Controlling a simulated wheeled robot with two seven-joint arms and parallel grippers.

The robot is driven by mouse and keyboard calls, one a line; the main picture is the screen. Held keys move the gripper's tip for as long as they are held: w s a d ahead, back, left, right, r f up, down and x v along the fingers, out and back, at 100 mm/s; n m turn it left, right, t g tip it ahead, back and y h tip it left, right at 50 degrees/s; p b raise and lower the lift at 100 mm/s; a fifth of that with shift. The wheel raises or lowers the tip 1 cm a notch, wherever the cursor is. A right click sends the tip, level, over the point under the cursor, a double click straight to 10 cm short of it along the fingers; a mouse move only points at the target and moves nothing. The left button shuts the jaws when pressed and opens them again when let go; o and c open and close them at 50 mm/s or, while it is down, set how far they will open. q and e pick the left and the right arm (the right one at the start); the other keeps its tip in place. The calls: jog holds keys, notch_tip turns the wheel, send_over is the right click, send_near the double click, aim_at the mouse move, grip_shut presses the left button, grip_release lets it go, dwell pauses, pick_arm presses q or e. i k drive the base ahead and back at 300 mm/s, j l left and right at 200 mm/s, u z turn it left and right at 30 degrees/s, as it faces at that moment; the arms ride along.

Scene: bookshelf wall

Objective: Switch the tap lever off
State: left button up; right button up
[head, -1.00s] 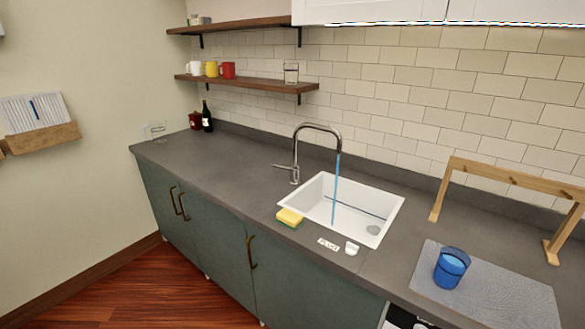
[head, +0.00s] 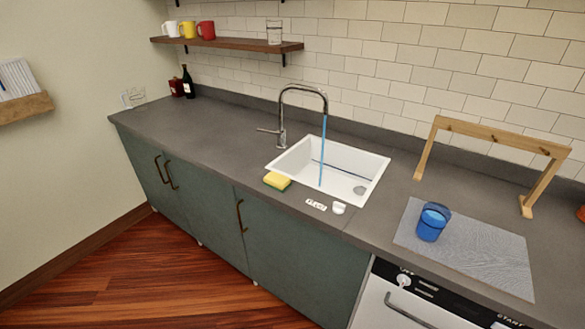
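The chrome tap (head: 283,113) stands behind the left part of the white sink (head: 370,164) in the head view. Its spout arches to the right, and a blue stream of water (head: 323,150) falls from it into the basin. The tap lever (head: 267,131) sticks out to the left from the lower part of the tap body. Neither of my grippers shows in the head view.
A yellow-green sponge (head: 277,181), a small label (head: 316,205) and a white piece (head: 339,208) lie along the sink's front edge. A blue cup (head: 432,222) stands on a grey mat (head: 482,258) near a wooden rack (head: 425,148).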

aim_at(280, 134)
jog(key=j+z, duration=0.15)
jog(key=z, duration=0.25)
jog(key=j+z, duration=0.1)
jog(key=z, duration=0.25)
jog(key=j+z, duration=0.2)
jog(key=z, duration=0.2)
jog(key=j+z, duration=0.15)
jog(key=z, duration=0.25)
jog(key=k+j+z, duration=0.15)
jog(key=j, duration=0.3)
jog(key=k+j+z, duration=0.15)
jog(key=j, duration=0.3)
jog(key=k+j+z, duration=0.15)
jog(key=j, duration=0.3)
jog(key=k+j+z, duration=0.15)
jog(key=j, duration=0.25)
jog(key=k+j+z, duration=0.15)
jog(key=j, duration=0.25)
jog(key=k+j+z, duration=0.2)
jog(key=k+j, duration=0.1)
jog(key=j, duration=0.05)
